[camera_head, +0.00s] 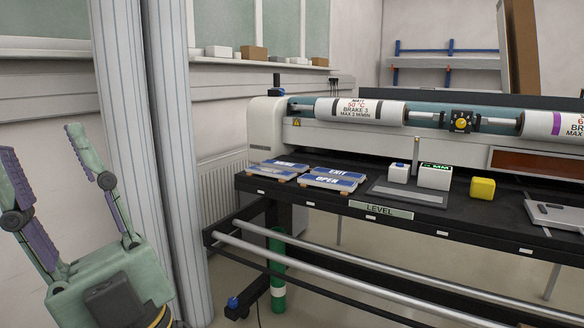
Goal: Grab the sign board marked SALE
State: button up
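Several blue-and-white sign boards lie flat at the left end of a black machine table. In the right group, one board reads EXIT (345,174) and the one in front reads OPEN (317,182). In the left group, the back board (287,164) and the front board (268,173) have lettering too small to read, so I cannot tell which is marked SALE. My gripper (40,140) is at the far left, raised, with its two fingers spread apart and nothing between them. It is well apart from the boards.
Printed rolls (360,110) sit behind. Pale vertical columns (172,150) stand between my gripper and the table in the picture. Metal rails (330,260) run below the front edge.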

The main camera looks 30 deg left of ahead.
aim_at(260, 170)
jog(key=i+j+u, duration=0.3)
jog(key=i+j, duration=0.6)
jog(key=i, duration=0.05)
